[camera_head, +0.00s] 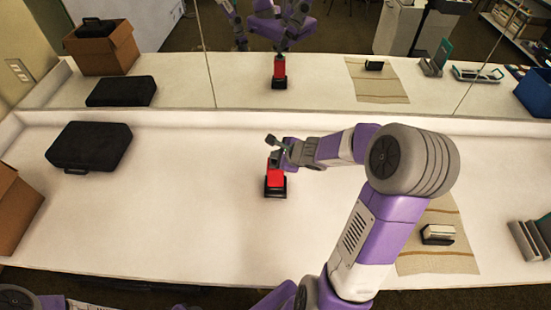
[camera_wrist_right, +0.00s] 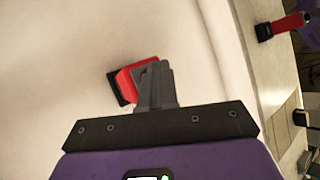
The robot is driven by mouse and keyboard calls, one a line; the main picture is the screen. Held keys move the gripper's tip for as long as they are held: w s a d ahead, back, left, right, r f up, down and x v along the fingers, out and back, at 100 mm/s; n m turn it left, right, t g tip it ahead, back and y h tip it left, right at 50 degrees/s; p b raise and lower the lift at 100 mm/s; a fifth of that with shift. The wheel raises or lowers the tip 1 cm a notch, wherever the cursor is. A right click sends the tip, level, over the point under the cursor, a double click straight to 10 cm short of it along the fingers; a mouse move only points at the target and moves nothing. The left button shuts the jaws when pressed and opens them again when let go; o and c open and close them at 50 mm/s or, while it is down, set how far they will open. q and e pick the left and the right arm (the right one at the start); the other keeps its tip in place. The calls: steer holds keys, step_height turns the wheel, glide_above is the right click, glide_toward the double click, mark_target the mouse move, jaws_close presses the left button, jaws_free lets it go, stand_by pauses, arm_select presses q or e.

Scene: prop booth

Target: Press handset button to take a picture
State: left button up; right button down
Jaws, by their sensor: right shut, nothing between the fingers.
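The red handset (camera_head: 275,181) stands on its black base near the middle of the white counter. It also shows in the right wrist view (camera_wrist_right: 125,82), partly hidden behind my fingers. My right gripper (camera_head: 284,150) reaches in from the right and is at the handset's upper end. Its fingers (camera_wrist_right: 155,80) are shut together with nothing between them, and overlap the red part in the right wrist view. I cannot tell whether they touch it. The button is not clearly visible. My left gripper is not seen directly.
A mirror (camera_head: 330,75) behind the counter reflects the handset and my arms. A black case (camera_head: 90,147) and a cardboard box (camera_head: 15,212) are at left. A small dark-and-white block (camera_head: 437,235) lies on a beige mat (camera_head: 440,262) at right. The left-middle counter is clear.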

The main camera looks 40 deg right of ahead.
steer(key=shift+r+p, duration=0.45)
steer(key=shift+r, duration=0.25)
step_height(320, 180, up, 5)
steer(key=p, duration=0.4)
steer(key=shift+p, duration=0.35)
